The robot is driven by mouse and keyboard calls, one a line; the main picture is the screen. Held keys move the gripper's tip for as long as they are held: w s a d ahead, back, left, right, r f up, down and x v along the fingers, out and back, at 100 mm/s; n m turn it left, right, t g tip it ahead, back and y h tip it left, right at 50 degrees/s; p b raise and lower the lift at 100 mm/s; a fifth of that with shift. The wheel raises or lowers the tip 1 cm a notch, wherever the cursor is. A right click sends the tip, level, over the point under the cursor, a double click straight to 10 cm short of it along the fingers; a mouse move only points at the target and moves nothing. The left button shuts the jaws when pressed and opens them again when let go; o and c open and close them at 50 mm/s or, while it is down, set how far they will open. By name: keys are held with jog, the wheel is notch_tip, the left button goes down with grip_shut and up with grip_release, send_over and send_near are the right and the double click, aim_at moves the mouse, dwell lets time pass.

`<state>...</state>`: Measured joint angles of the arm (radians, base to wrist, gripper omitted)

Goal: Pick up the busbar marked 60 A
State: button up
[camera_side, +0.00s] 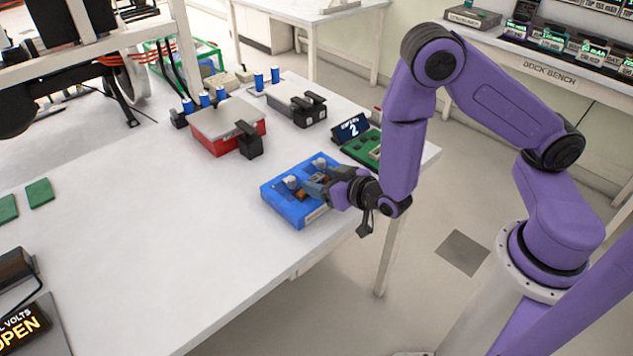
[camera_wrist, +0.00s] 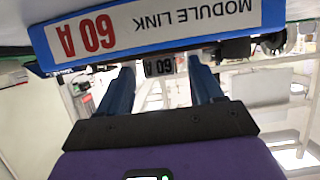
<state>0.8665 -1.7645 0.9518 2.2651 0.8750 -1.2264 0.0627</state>
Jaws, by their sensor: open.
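A blue tray (camera_side: 275,198) sits near the table's right edge. In the wrist view, upside down, its front label (camera_wrist: 155,25) reads "MODULE LINK 60 A". A small dark tag (camera_wrist: 159,67) ending in "60" shows beyond it; I take it to be on the busbar, whose body is mostly hidden. My gripper (camera_side: 317,186) is low over the tray's right part in the side view, where the busbar is hard to make out. In the wrist view my gripper (camera_wrist: 161,75) is open, with one blue finger on each side of the tag. Contact cannot be told.
White-topped knobs (camera_side: 291,181) stand on the tray. A red-sided box (camera_side: 225,128) and a grey box (camera_side: 296,103) stand behind it. A green board with a display (camera_side: 351,129) reading 2 is close behind my gripper.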

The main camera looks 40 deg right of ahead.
jog(key=c, duration=1.2)
jog(key=shift+r, duration=0.1)
